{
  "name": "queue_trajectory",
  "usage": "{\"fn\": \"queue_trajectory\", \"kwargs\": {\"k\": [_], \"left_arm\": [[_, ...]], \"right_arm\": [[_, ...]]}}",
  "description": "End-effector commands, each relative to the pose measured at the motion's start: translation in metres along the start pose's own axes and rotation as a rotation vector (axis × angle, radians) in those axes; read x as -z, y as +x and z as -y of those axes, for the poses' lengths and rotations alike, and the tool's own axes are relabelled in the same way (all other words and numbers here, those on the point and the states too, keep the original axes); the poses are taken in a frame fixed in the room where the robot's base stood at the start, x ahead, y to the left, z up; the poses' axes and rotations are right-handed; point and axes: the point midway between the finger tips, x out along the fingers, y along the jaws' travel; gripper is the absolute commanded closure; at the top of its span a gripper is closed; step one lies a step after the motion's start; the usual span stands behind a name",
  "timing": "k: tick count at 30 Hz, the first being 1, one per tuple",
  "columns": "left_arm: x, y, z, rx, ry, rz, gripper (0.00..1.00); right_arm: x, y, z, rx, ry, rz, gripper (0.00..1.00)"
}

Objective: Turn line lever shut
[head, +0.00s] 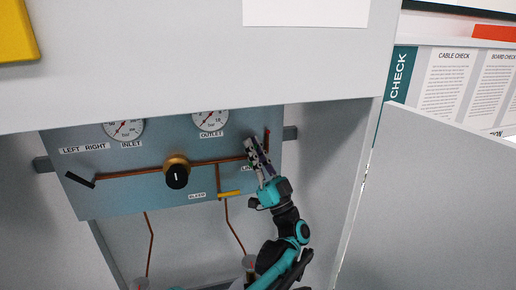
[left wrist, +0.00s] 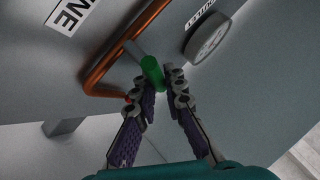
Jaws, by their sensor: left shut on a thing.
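The line lever shows in the left wrist view as a green cylindrical grip (left wrist: 152,72) on a grey stem beside the copper pipe. My left gripper (left wrist: 160,88) has its fingertips closed about the end of this green grip. In the head view my left gripper (head: 255,150) is at the right end of the panel (head: 130,195), by the partly covered LINE label (head: 247,169). There its fingers hide most of the lever. My right gripper is not in view.
Two gauges, inlet (head: 123,130) and outlet (head: 210,120), sit above the copper pipe. A black knob (head: 177,177) is mid-panel, a yellow bleed handle (head: 229,193) lower right, and a black lever (head: 80,180) far left. A cabinet side wall (head: 345,185) stands right of my arm.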

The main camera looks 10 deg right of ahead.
Motion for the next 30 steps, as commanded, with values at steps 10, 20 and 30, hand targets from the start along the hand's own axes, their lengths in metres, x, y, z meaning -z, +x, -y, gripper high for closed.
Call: {"fn": "queue_trajectory", "kwargs": {"k": [10,20,30], "left_arm": [[-0.0033,0.0023,0.0058,0.088,-0.088,0.084,1.00],[-0.0045,0.0024,0.0075,0.107,-0.105,0.100,1.00],[-0.0045,0.0026,0.0075,0.106,-0.105,0.099,0.80]], "right_arm": [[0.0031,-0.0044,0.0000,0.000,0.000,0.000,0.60],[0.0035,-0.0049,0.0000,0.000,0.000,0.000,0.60],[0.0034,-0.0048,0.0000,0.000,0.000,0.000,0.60]]}}
